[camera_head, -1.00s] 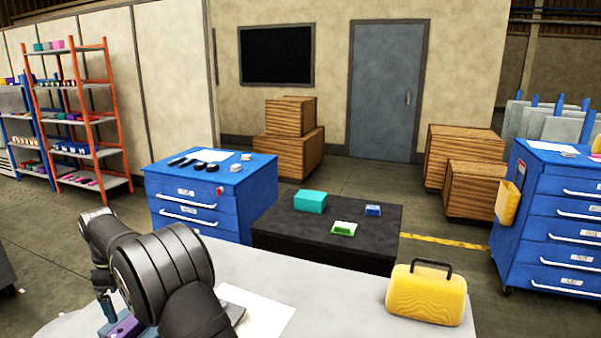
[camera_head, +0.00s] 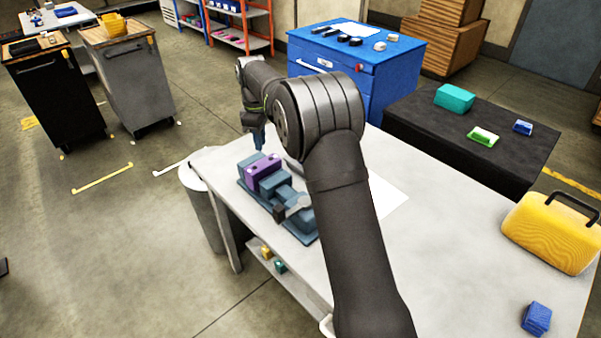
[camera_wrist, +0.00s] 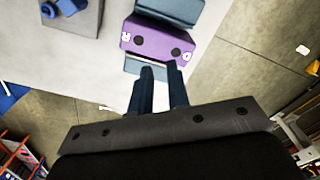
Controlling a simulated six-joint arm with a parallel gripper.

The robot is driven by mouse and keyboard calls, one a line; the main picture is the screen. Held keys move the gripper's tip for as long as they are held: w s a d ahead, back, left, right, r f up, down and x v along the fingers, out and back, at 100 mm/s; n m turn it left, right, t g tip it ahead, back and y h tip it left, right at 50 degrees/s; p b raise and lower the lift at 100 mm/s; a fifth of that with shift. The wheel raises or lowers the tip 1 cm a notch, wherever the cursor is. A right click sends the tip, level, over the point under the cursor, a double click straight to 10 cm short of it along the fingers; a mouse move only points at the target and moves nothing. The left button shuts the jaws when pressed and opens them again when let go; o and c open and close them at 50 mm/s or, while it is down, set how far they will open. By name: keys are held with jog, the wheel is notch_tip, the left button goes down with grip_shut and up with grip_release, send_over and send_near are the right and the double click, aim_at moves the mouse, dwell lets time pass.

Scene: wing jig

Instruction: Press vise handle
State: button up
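The vise (camera_head: 246,186) is blue-grey and sits near the left edge of the light table in the head view. A purple block (camera_head: 263,168) sits between its jaws; it also shows in the wrist view (camera_wrist: 158,38) with white letters and dark round spots. At the vise's near end are a dark knob and a pale grey part, partly hidden by my arm; I cannot tell which is the handle. My gripper (camera_head: 258,143) points down beside the vise's far end. In the wrist view its dark blue fingers (camera_wrist: 160,68) are apart, with nothing between them, close to the block.
A white sheet (camera_head: 388,197) lies behind my arm. A yellow case (camera_head: 550,233) and a small blue block (camera_head: 536,318) are on the table's right. A grey block with a blue part (camera_wrist: 68,22) shows in the wrist view. A grey bin (camera_head: 200,215) stands beside the table's left edge.

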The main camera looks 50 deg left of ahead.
jog(key=s+d+r+m, duration=0.1)
jog(key=s+d+m, duration=0.1)
jog(key=s, duration=0.1)
jog(key=s+d+r+m+h, duration=0.1)
jog(key=s+d+m, duration=0.1)
jog(key=s+d, duration=0.1)
jog(key=s+d+r+m+h, duration=0.1)
jog(key=s+d+m, duration=0.1)
jog(key=d, duration=0.1)
jog(key=shift+s+d+r, duration=0.15)
jog(key=shift+s+r, duration=0.25)
grip_shut()
jog(key=shift+s+d+r+m+h, duration=0.1)
jog(key=shift+s+d+m+h, duration=0.2)
jog(key=shift+d+m, duration=0.1)
jog(key=d+f, duration=0.6)
jog(key=f, duration=0.3)
jog(key=shift+d+f, duration=0.2)
jog(key=shift+f, duration=0.15)
jog(key=shift+d, duration=0.1)
